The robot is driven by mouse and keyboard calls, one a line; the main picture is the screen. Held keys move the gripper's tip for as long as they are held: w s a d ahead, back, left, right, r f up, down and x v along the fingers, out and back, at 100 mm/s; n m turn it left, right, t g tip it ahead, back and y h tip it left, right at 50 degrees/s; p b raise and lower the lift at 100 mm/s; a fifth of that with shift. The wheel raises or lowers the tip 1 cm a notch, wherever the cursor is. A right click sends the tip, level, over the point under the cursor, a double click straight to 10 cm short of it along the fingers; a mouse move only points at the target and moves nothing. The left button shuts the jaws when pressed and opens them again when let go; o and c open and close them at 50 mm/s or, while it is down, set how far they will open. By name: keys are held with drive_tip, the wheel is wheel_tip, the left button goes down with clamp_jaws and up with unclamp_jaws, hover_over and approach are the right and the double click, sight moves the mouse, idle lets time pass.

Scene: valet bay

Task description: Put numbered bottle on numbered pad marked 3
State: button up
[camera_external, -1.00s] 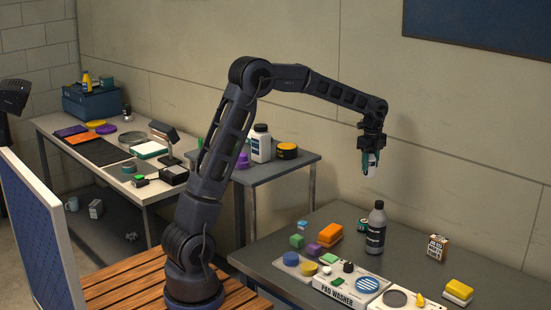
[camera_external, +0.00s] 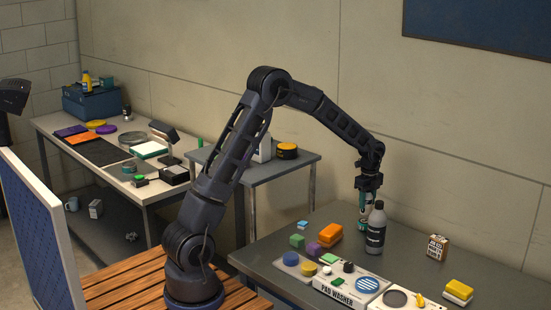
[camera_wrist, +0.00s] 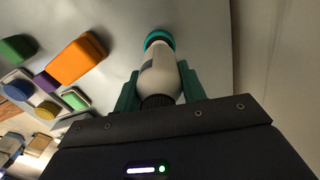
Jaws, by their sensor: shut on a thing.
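My gripper (camera_external: 367,200) points down at the back of the grey worktable. Its teal fingers are shut on a white bottle (camera_wrist: 160,75), upright with its dark cap nearest the wrist camera. In the outside view, the white bottle (camera_external: 363,216) is partly hidden by the fingers and a grey bottle. A teal round thing (camera_wrist: 158,38) shows at the bottle's far end in the wrist view. I cannot tell whether the bottle rests on it or hangs just above. No number is readable on the bottle, and I cannot make out a pad marked 3.
The grey bottle (camera_external: 376,228) stands close beside my gripper. An orange block (camera_external: 329,234), a blue disc (camera_external: 291,258) and a yellow disc (camera_external: 308,268) lie left. The pad washer (camera_external: 348,290) is in front. A patterned box (camera_external: 437,247) stands right, with clear tabletop between.

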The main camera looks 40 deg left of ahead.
sight(367, 207)
drive_tip(key=shift+f, duration=1.55)
drive_tip(key=shift+f, duration=0.1)
drive_tip(key=o, duration=1.1)
drive_tip(key=shift+c, duration=0.2)
